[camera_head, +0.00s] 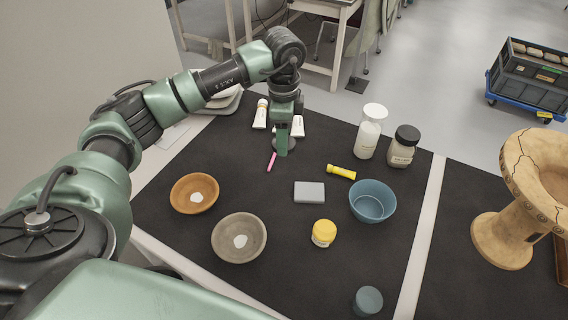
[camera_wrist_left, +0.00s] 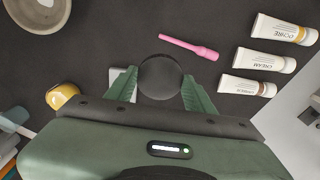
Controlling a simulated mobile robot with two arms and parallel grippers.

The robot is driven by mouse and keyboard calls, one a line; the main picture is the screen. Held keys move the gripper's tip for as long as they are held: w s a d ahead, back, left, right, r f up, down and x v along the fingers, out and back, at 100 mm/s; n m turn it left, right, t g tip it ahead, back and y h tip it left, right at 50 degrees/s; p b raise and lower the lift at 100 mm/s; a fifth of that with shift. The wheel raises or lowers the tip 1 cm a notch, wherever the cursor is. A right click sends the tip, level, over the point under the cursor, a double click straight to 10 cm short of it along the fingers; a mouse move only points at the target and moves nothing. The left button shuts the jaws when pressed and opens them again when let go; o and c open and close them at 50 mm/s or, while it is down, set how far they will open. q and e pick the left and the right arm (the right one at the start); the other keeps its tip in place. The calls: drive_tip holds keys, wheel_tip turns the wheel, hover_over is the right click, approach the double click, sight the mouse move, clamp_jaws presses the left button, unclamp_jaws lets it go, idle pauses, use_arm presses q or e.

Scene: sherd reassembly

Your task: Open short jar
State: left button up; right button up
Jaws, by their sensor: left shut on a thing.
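My left gripper (camera_head: 283,150) is shut on a dark round disc (camera_wrist_left: 160,77), which sits between the two green fingers in the left wrist view. It is over the far left part of the black mat; what lies beneath the disc is hidden. A squat clear jar with a black lid (camera_head: 404,146) stands upright at the back right, with pale contents. Beside it is a taller white-lidded bottle (camera_head: 368,133). A small jar with a yellow lid (camera_head: 323,233) stands nearer the front. My right gripper is not in view.
Paint tubes (camera_wrist_left: 265,60) and a pink stick (camera_wrist_left: 188,46) lie near the gripper. An orange bowl (camera_head: 194,193), a grey bowl (camera_head: 239,238), a blue bowl (camera_head: 372,201), a grey block (camera_head: 309,192), a yellow tube (camera_head: 341,172) and a dark teal cylinder (camera_head: 368,300) are spread over the mat.

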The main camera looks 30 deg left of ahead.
sight(284, 172)
use_arm(q)
wheel_tip(284, 172, down, 10)
drive_tip(key=shift+f, duration=0.15)
idle(0.3)
drive_tip(key=shift+f, duration=0.15)
drive_tip(key=o, duration=1.5)
